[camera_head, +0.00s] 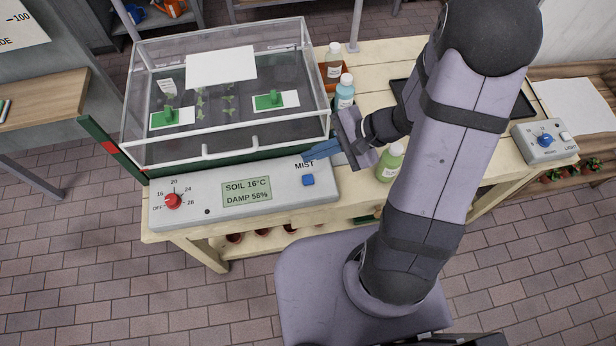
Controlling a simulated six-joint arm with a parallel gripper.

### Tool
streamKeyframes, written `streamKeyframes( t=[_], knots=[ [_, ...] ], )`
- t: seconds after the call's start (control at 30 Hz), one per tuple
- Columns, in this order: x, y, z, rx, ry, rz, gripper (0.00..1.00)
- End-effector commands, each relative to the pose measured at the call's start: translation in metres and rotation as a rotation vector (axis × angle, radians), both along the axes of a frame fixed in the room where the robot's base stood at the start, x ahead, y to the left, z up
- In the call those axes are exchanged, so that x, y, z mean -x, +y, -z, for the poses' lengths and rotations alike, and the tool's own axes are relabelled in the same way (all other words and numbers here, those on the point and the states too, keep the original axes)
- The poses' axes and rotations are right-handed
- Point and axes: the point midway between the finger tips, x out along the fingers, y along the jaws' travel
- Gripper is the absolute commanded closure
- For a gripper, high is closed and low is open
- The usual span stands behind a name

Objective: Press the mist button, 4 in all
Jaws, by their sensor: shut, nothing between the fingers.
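The blue mist button (308,180) sits at the right end of a light grey control panel (225,213), under the word MIST. The panel's green display (247,191) reads SOIL 16°C, DAMP 58%. My gripper (308,156) is shut and empty. Its blue fingertips point left, just behind and above the button in the picture, close to the MIST label. A gap shows between the fingertips and the button, so they look apart. The button is fully visible.
A red dial (173,201) is at the panel's left. A clear-lidded propagator (222,90) stands behind the panel. A green bottle (389,163) and a blue bottle (344,92) stand near my gripper. A grey box with a blue knob (544,140) is at right.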

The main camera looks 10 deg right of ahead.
Motion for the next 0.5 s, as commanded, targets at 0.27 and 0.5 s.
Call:
streamKeyframes(
  t=[0.27, 0.5],
  knots=[
    [0.000, 0.000, 0.014, 0.000, 0.002, 0.001, 1.00],
    [0.000, 0.000, 0.039, 0.000, 0.001, 0.001, 1.00]
  ],
)
